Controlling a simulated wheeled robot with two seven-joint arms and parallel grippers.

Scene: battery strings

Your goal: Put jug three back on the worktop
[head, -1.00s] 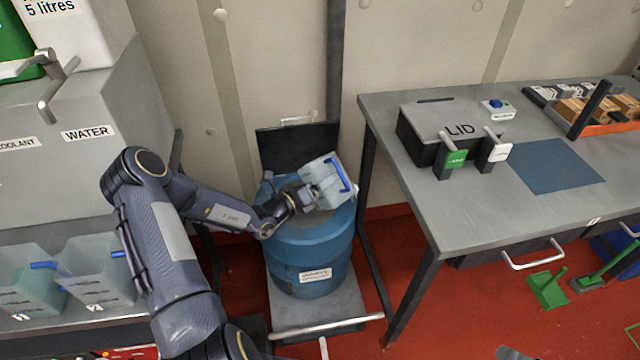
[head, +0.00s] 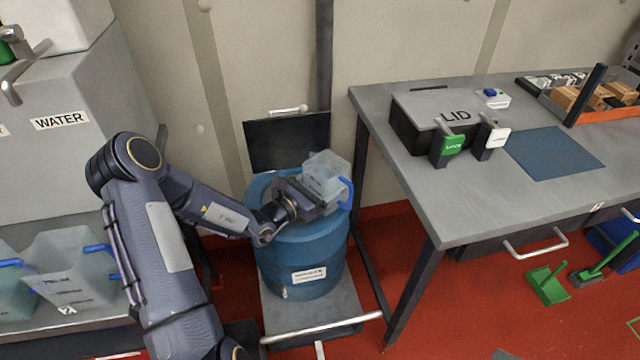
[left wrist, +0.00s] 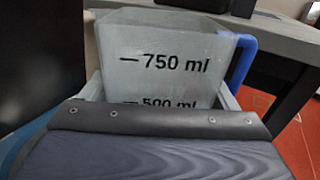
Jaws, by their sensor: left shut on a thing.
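A clear jug with a blue handle (head: 326,176) is in my left gripper (head: 304,200), held over the blue drum (head: 303,262). The jug looks upright and its number cannot be read. In the left wrist view the jug (left wrist: 165,60) shows marks of 750 ml and 500 ml, with its blue handle on the right. My left gripper is shut on it. Two more clear jugs with blue handles (head: 72,270) stand on a grey surface at the lower left. The worktop (head: 450,205) is on the right. My right gripper is not in view.
On the worktop are a black box with a grey lid (head: 425,115), green and white tags, a blue mat (head: 553,153) and an orange tray (head: 590,120). The worktop's front left part is clear. A water tank (head: 65,150) stands at the left.

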